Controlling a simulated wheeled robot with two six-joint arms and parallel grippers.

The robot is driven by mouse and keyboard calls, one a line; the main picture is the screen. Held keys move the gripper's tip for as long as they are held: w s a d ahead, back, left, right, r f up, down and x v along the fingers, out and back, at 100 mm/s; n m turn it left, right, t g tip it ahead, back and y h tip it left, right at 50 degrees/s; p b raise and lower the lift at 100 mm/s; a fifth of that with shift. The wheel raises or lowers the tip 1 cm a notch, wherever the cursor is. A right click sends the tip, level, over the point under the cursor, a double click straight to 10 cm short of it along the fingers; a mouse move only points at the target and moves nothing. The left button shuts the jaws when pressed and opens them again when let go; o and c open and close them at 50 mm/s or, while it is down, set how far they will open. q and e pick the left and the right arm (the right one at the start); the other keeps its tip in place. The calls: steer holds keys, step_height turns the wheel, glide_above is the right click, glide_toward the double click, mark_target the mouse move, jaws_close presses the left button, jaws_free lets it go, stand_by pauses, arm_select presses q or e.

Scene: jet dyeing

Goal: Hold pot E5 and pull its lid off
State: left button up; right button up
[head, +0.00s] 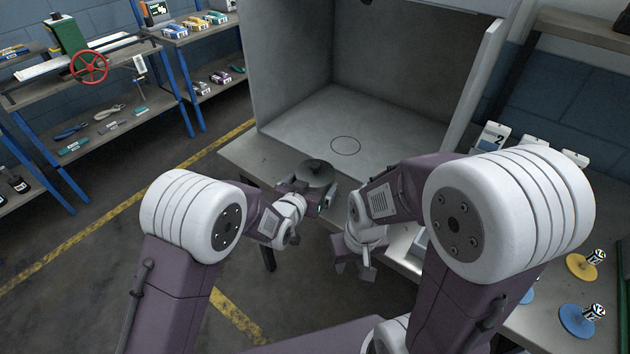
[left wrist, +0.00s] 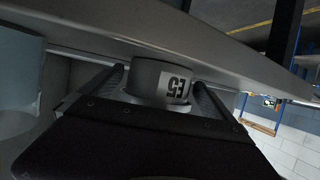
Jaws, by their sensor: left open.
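In the head view a dark round lid with a small knob (head: 315,170) shows at the table's front edge; the pot body below is mostly hidden by my left gripper. My left gripper (head: 312,190) is open, its two fingers on either side of the pot; I cannot tell whether they touch it. My right gripper (head: 354,268) is lower and to the right, in front of the table, with fingers apart and nothing seen between them.
A grey open-fronted booth (head: 375,120) stands behind, with a dark circle (head: 346,145) marked on its floor. Yellow (head: 577,267) and blue (head: 574,318) discs with tagged knobs lie on the right bench. Shelves with tools stand at left. The grey table top (head: 255,160) is bare left of the pot.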

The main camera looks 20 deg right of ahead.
arm_select(q)
steer(key=shift+w+d+f, duration=0.2)
steer(key=shift+w+d, duration=0.1)
steer(key=shift+w, duration=0.1)
steer(key=shift+s, duration=0.1)
steer(key=c, duration=0.3)
steer(key=shift+r, duration=0.1)
steer(key=c, duration=1.7)
step_height(320, 180, up, 18)
steer(key=shift+r+p, duration=0.1)
steer(key=shift+p, duration=0.8)
